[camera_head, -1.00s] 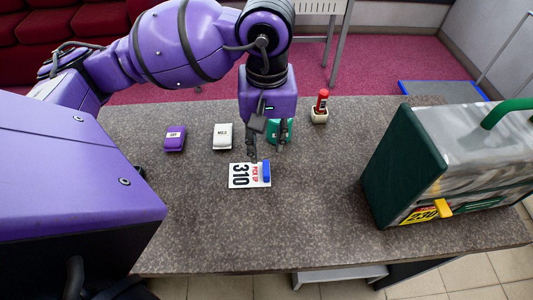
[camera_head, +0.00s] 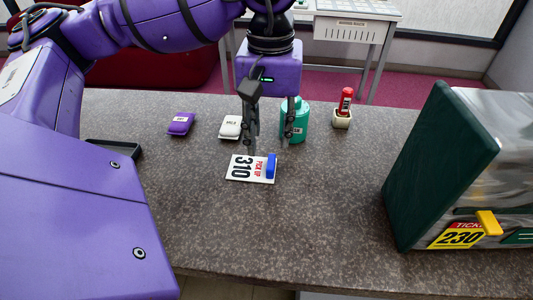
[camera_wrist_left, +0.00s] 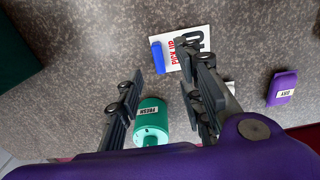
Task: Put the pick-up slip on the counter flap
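The pick-up slip (camera_head: 240,168), a white card with "310" and a blue piece at one end, lies flat on the grey speckled counter (camera_head: 300,220). It also shows in the left wrist view (camera_wrist_left: 194,45), partly covered by a finger. The wrist view shows the open fingers (camera_wrist_left: 160,60) too. I cannot tell a separate flap from the counter. My right gripper is out of view.
A teal "FRESH" canister (camera_head: 297,122) stands close behind the right finger. A white block (camera_head: 230,127), a purple block (camera_head: 181,123) and a red stick in a cream holder (camera_head: 342,118) stand along the back. The front middle is clear.

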